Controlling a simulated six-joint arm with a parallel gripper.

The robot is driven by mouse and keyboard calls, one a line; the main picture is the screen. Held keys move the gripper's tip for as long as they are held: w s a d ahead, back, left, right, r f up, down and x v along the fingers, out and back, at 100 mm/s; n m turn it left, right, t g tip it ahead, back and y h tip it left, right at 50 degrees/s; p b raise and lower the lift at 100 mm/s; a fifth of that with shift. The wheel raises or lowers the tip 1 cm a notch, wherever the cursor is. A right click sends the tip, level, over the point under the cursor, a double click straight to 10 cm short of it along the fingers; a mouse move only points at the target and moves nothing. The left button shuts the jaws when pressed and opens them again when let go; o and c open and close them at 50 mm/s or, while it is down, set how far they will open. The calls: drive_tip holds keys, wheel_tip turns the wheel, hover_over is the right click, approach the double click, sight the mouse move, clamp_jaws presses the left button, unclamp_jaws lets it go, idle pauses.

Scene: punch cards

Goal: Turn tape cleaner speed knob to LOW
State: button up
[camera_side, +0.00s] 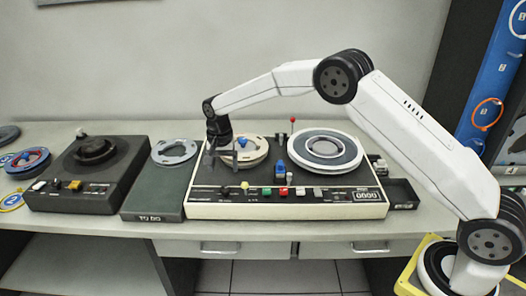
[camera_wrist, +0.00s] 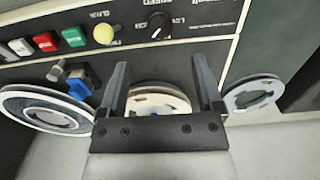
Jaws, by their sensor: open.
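The black speed knob (camera_wrist: 160,24) is on the dark front panel of the cream-sided tape machine, beside a yellow button (camera_wrist: 104,34). A short white pointer line shows on its lower edge in the wrist view. Small lettering beside it is only partly legible. In the side view the knob (camera_side: 225,190) is small and dark, left of the yellow button. My gripper (camera_wrist: 160,68) is open and empty, its two fingers spread toward the panel with the knob beyond them, apart from it. In the side view my gripper (camera_side: 222,164) hangs above the machine's left part, behind the knob.
On the machine are a cream reel (camera_side: 255,150), a larger grey-white reel (camera_side: 325,150), a blue block (camera_side: 280,166), a red-tipped lever (camera_side: 292,121) and several coloured buttons. A dark tray marked TO DO (camera_side: 150,216) and a black device (camera_side: 75,196) stand to the left.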

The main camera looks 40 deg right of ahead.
sight(225, 188)
drive_tip(key=shift+f, duration=0.1)
drive_tip(key=shift+f, duration=3.85)
clamp_jaws()
